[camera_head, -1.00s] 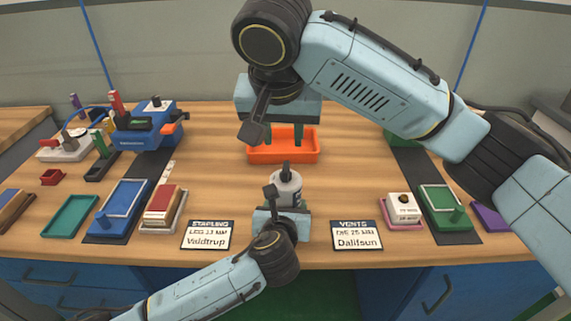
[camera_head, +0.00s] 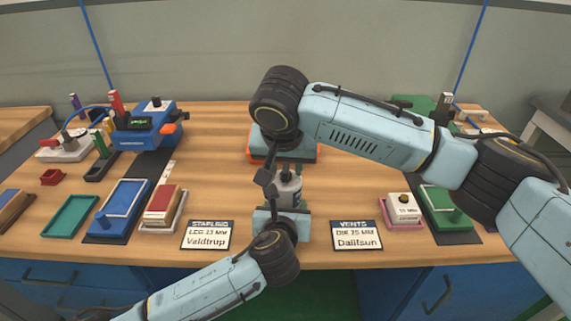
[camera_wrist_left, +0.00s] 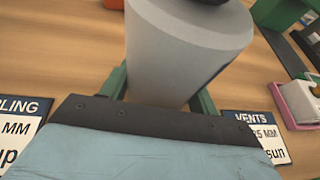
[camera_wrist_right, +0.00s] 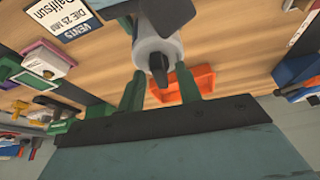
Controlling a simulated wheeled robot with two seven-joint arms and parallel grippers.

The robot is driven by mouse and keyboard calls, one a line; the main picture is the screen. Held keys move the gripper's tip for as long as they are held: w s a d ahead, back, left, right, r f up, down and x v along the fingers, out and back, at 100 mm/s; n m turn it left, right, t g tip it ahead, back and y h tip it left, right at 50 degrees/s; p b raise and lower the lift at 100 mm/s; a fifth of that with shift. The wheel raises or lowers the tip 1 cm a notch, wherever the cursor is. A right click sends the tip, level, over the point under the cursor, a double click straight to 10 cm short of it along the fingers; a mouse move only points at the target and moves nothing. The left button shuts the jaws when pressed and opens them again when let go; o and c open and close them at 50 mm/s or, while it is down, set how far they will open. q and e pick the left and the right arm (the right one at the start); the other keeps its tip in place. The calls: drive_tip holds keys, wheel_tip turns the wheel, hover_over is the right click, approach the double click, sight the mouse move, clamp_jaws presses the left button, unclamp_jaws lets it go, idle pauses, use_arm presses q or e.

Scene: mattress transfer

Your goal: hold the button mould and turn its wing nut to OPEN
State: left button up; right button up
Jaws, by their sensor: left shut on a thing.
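The button mould (camera_head: 289,189) is a grey upright cylinder with a dark top, near the front middle of the table. My left gripper (camera_head: 281,213) is shut on its body; in the left wrist view the mould (camera_wrist_left: 185,50) fills the space between the green fingers. My right gripper (camera_head: 287,167) is above the mould, pointing down. In the right wrist view the dark wing nut (camera_wrist_right: 158,66) shows on the mould's top, beyond and between the open green fingers (camera_wrist_right: 158,85). The fingers look apart from the nut. Any OPEN mark is not readable.
An orange tray (camera_wrist_right: 196,80) lies just behind the mould, mostly hidden by my right gripper in the head view. Two label cards, Valdtrup (camera_head: 206,236) and Dalifsun (camera_head: 357,236), flank the mould. A pink tray (camera_head: 405,224) and green tray (camera_head: 461,225) stand right.

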use_arm(q)
drive_tip(key=shift+r, duration=0.1)
use_arm(e)
clamp_jaws()
drive_tip(key=n+y, duration=0.1)
drive_tip(key=n, duration=0.3)
drive_tip(key=shift+d+n+y, duration=0.15)
drive_tip(key=shift+n+y, duration=0.15)
drive_tip(key=shift+y, duration=0.1)
drive_tip(key=n+g+y, duration=0.1)
drive_tip(key=n, duration=0.3)
drive_tip(key=shift+d+n, duration=0.1)
drive_tip(key=shift+n, duration=0.2)
use_arm(q)
drive_tip(key=shift+w, duration=0.1)
use_arm(e)
drive_tip(key=n, duration=0.2)
drive_tip(key=n+g+y, duration=0.1)
drive_tip(key=n, duration=0.1)
drive_tip(key=shift+w+n+y, duration=0.15)
drive_tip(key=shift+n+y, duration=0.15)
drive_tip(key=shift+w+d+n+g, duration=0.15)
drive_tip(key=shift+n+g, duration=0.85)
drive_tip(key=shift+n, duration=1.1)
